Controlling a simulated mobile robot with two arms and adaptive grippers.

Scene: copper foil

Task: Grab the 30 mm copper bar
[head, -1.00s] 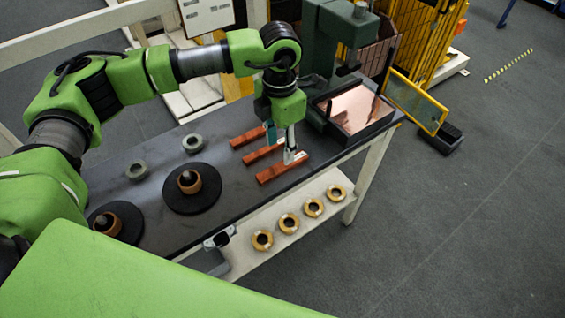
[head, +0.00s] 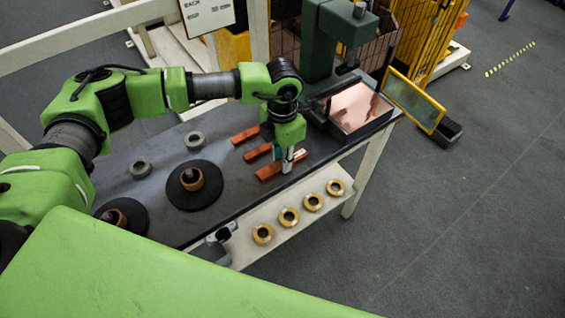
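Three reddish copper bars lie side by side on the dark tabletop: a back bar (head: 245,135), a middle bar (head: 257,152) and a front bar (head: 268,172). Each has a pale label too small to read, so I cannot tell which is 30 mm. My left gripper (head: 283,162) points down at the front bar, its fingertips low at the bar's middle, one on the far side and one on the near side. The fingers hide part of the bar, and whether they press on it is unclear. My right gripper is not in view.
A green press (head: 325,45) and a tray with copper foil (head: 355,107) stand right of the bars. Black discs (head: 195,186) with copper rolls and grey rings (head: 193,140) lie to the left. Several gold rings (head: 289,217) sit on the lower shelf (head: 265,254).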

